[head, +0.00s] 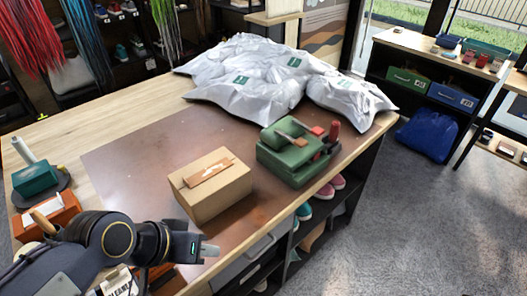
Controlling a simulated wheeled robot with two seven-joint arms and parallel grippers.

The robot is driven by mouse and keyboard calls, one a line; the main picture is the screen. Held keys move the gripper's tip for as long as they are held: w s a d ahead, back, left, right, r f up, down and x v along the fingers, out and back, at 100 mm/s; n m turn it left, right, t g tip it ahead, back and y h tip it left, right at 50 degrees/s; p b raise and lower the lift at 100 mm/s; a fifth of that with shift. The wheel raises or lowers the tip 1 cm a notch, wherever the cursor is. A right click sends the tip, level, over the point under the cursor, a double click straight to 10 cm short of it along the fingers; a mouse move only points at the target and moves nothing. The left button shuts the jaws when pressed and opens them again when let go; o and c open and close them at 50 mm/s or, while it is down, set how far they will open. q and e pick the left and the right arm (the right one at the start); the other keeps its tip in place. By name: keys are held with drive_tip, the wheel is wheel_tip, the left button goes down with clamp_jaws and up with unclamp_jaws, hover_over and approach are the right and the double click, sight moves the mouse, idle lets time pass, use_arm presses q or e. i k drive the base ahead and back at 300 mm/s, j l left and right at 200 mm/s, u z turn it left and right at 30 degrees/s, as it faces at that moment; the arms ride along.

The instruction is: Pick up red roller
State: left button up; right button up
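A dark red upright cylinder (334,131), which looks like the red roller, stands at the right end of a green case or holder (285,163) near the table's right edge. Its lower part is hidden. My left gripper (208,250) is at the lower middle of the head view, near the table's front edge. It is to the left of and nearer than the red cylinder, well apart from it. Nothing is clearly seen between its fingers, and their gap is too small to judge. My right gripper is not in view.
A cardboard box (212,190) stands between my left gripper and the green case. Large silvery-white bags (245,80) cover the back of the table. A brown mat (130,165) is clear on the left. Orange and teal boxes (35,178) sit at the far left.

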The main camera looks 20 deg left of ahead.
sight(335, 126)
drive_tip(key=i+l+z, duration=0.1)
drive_tip(key=i+l, duration=0.45)
drive_tip(key=i, duration=0.3)
drive_tip(key=i+l+z, duration=0.15)
drive_tip(key=i, duration=0.25)
drive_tip(key=l, duration=0.1)
